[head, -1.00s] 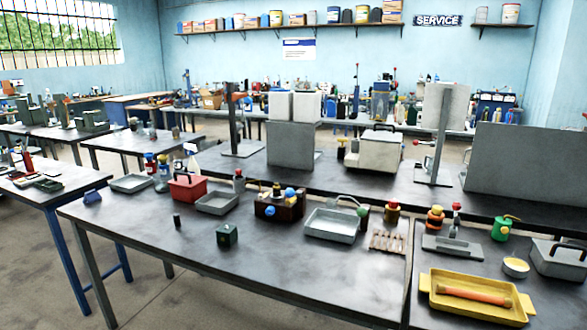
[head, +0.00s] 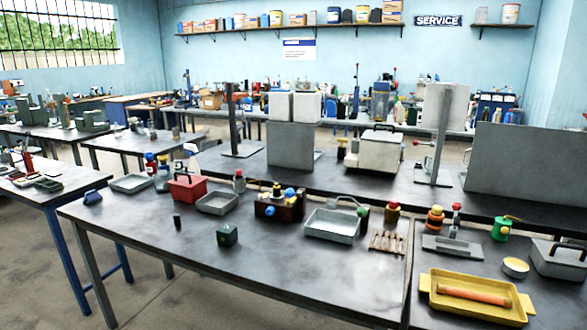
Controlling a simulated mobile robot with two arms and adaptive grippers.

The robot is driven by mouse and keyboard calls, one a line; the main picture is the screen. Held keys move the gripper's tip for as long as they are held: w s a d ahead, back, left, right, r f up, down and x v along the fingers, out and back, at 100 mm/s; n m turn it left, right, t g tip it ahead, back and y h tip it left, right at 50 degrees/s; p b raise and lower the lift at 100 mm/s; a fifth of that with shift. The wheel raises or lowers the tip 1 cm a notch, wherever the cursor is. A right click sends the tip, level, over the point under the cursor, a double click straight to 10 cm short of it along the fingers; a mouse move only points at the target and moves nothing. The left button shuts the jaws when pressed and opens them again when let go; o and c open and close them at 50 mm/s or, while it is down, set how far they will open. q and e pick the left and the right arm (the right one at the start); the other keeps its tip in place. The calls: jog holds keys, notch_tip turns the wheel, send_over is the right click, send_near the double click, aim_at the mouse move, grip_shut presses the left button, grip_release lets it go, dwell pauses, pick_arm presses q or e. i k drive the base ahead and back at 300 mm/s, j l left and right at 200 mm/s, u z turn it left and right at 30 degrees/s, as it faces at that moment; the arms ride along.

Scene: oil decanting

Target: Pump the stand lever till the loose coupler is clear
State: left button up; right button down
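A tall grey stand (head: 441,135) is upright on the back table, right of centre. A small lever (head: 424,143) with a reddish end sticks out from its left side. A second, dark upright post (head: 233,115) on a flat base stands further left on the same table. I cannot tell which part is the loose coupler; parts on the stands are too small to make out. Neither of my grippers shows in the head view.
Grey panels (head: 290,145) and a pale box (head: 376,152) stand between the posts. The front table holds a grey tray (head: 333,225), a red box (head: 187,188) and a green block (head: 227,235). A yellow tray (head: 477,309) sits at front right.

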aim_at(289, 193)
jog(key=i+j+z, duration=0.3)
jog(key=i+j, duration=0.15)
jog(key=i+j+z, duration=0.1)
jog(key=j, duration=0.3)
jog(key=i+j+z, duration=0.3)
jog(key=i+j, duration=0.15)
jog(key=j, duration=0.25)
jog(key=i+j+z, duration=0.15)
jog(key=j, duration=0.2)
jog(key=i+j+z, duration=0.15)
jog(key=j, duration=0.25)
jog(key=j+z, duration=0.15)
jog(key=j, duration=0.2)
jog(key=i, duration=0.05)
